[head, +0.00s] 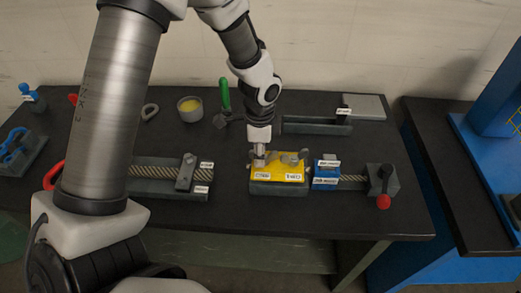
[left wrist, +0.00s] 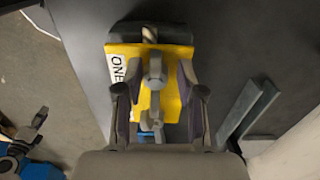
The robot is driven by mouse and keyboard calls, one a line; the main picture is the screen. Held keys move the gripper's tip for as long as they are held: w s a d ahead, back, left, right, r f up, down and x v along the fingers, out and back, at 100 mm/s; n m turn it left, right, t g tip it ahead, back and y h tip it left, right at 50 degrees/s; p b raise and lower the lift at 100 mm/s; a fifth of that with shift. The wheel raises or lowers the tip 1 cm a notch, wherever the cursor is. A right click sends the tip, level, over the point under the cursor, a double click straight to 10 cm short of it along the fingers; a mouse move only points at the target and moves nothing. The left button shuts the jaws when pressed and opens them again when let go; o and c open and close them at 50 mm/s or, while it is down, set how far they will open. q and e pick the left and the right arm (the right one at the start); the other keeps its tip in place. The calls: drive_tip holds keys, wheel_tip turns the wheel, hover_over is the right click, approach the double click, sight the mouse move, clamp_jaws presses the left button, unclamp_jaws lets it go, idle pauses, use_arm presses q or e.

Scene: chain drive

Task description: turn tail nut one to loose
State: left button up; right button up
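Tail nut one looks like the grey winged nut (left wrist: 155,78) on the yellow block marked ONE (left wrist: 117,72) in the left wrist view. In the head view the yellow block (head: 280,178) sits on a dark base at the table's middle. My left gripper (head: 259,155) reaches down over the left part of this block. In the left wrist view its fingers (left wrist: 160,75) stand apart on both sides of the nut, with a gap on each side. A second grey piece (head: 291,160) stands on the block's right part. My right gripper is not in view.
Right of the yellow block are a blue block (head: 326,181), a threaded rod (head: 354,178) and a red-knobbed crank (head: 383,201). A chain fixture (head: 160,189) lies left. Behind are a cup (head: 190,110), a green-handled tool (head: 225,95) and a dark channel (head: 310,128).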

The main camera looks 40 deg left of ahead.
use_arm(q)
drive_tip(key=shift+s+r, duration=0.2)
drive_tip(key=shift+s, duration=0.25)
drive_tip(key=c, duration=0.6)
clamp_jaws()
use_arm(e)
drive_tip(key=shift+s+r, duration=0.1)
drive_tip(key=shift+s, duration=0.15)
